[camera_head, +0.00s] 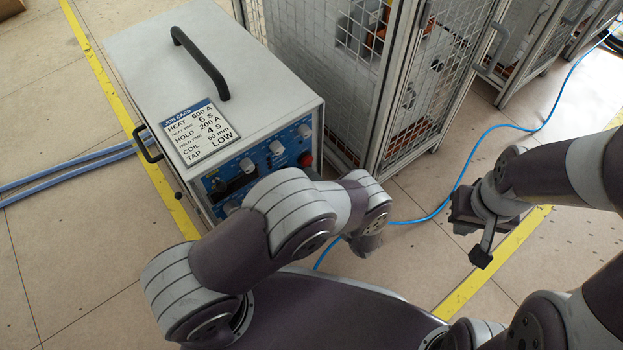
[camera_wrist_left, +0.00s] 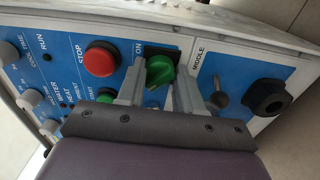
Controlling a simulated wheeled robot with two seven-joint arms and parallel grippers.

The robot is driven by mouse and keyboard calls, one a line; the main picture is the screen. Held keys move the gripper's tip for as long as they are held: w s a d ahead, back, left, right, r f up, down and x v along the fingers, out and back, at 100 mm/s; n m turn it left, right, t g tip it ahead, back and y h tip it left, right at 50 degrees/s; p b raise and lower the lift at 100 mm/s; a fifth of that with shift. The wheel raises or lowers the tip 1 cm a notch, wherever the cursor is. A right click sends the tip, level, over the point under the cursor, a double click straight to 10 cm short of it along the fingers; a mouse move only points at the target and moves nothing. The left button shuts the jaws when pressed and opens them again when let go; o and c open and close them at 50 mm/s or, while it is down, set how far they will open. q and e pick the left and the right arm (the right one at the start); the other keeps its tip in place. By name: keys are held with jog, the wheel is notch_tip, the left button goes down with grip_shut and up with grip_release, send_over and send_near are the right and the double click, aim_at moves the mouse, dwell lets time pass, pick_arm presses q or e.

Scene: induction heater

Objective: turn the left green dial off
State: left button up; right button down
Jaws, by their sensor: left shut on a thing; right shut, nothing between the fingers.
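The green dial (camera_wrist_left: 158,92) is a knob on the heater's blue front panel, beside the word ON in the left wrist view. My left gripper (camera_wrist_left: 160,78) has one finger on each side of this dial and is shut on it. In the head view my left arm covers that part of the panel, and I cannot make out the dial or the left fingers there. My right gripper (camera_head: 482,255) is shut and empty, above the floor at the right, well away from the panel.
The heater (camera_head: 215,70) carries a job card (camera_head: 200,132) and black handle (camera_head: 200,62) on top. Beside the dial are a red STOP button (camera_wrist_left: 99,59), a green START button (camera_wrist_left: 106,97) and a black knob (camera_wrist_left: 268,97). A mesh cage (camera_head: 330,60) stands close to the heater's right.

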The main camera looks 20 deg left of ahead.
pick_arm(q)
jog(key=shift+w+n, duration=0.1)
jog(key=shift+n, duration=0.2)
dwell(0.4)
jog(key=o, duration=1)
jog(key=shift+o, duration=0.2)
